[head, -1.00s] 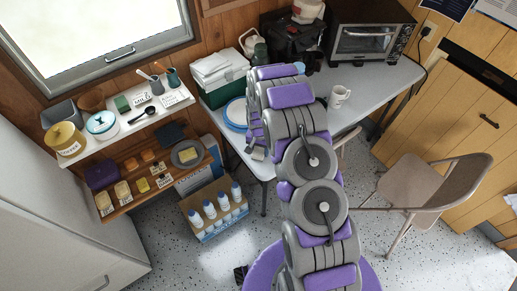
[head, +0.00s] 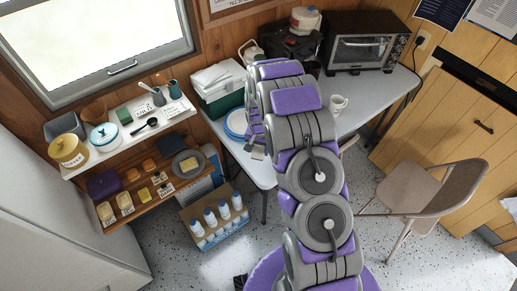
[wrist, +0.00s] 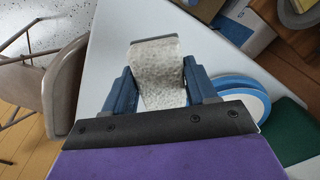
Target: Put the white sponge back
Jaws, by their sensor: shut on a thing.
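The white sponge (wrist: 158,62) is a pale, speckled block in the wrist view. My gripper (wrist: 158,80) is shut on it, with a blue finger on each side. The sponge is above or near the pale table top; I cannot tell whether it touches it. In the head view my arm hides most of the gripper and the sponge.
The upper white shelf (head: 108,153) holds tins, bowls and cups. A crate of bottles (head: 209,241) stands on the floor below. A chair (head: 415,187) stands right.

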